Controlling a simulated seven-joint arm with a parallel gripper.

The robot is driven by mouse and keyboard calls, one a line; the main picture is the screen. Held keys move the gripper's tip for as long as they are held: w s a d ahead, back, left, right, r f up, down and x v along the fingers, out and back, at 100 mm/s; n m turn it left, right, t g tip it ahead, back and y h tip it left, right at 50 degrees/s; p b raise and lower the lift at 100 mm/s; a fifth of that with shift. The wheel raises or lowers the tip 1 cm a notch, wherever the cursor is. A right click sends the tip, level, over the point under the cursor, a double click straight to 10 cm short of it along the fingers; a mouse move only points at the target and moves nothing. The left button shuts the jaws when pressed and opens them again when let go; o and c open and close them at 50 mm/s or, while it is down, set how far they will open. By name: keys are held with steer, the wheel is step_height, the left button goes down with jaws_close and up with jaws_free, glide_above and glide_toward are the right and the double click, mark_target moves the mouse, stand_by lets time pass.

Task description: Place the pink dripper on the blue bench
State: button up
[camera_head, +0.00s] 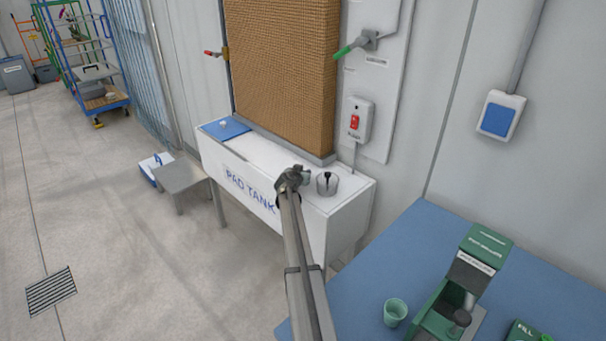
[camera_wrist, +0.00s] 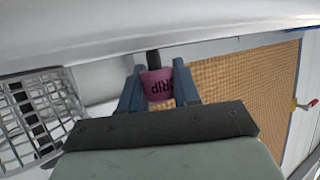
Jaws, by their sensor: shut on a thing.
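The pink dripper (camera_wrist: 158,86), with dark letters reading "DRIP" on it and a dark part at its top end, is between the two fingers of my gripper (camera_wrist: 158,68) in the wrist view. The gripper is shut on it. In the head view my gripper (camera_head: 296,174) is over the white pad tank, and I cannot make out the dripper there. The blue bench (camera_head: 383,259) is at the lower right of the head view, apart from the gripper and nearer the camera.
On the bench stand a green cup (camera_head: 395,312) and a green device (camera_head: 484,246). The bench's left part is clear. A wire rack (camera_wrist: 36,112) shows in the wrist view.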

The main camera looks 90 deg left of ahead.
steer(key=shift+f, duration=0.1)
steer(key=o, duration=1)
steer(key=shift+d, duration=0.15)
steer(key=shift+o, duration=0.2)
steer(key=v, duration=1.2)
